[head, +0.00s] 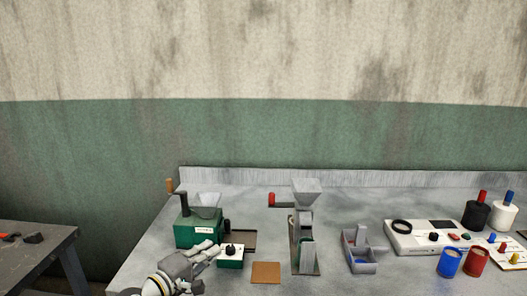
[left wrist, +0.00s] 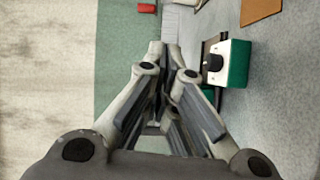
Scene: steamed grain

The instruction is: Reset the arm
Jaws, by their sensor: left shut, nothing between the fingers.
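My left gripper (head: 214,248) comes in at the lower left of the head view, over the table's front left part. In the left wrist view its fingers (left wrist: 170,58) are together with nothing between them. The fingertips are close to a small green and white box with a black knob (head: 230,252). That box shows to the right of the fingers in the left wrist view (left wrist: 228,62). I cannot tell whether the gripper touches it. My right arm is not in view.
A green hand-crank mill (head: 193,231) stands behind the left gripper. A brown square (head: 266,272) lies right of the box. A grey hopper stand (head: 304,225), grey bin (head: 359,253), white device (head: 424,237) and several jars occupy the right. A dark side table (head: 30,255) stands left.

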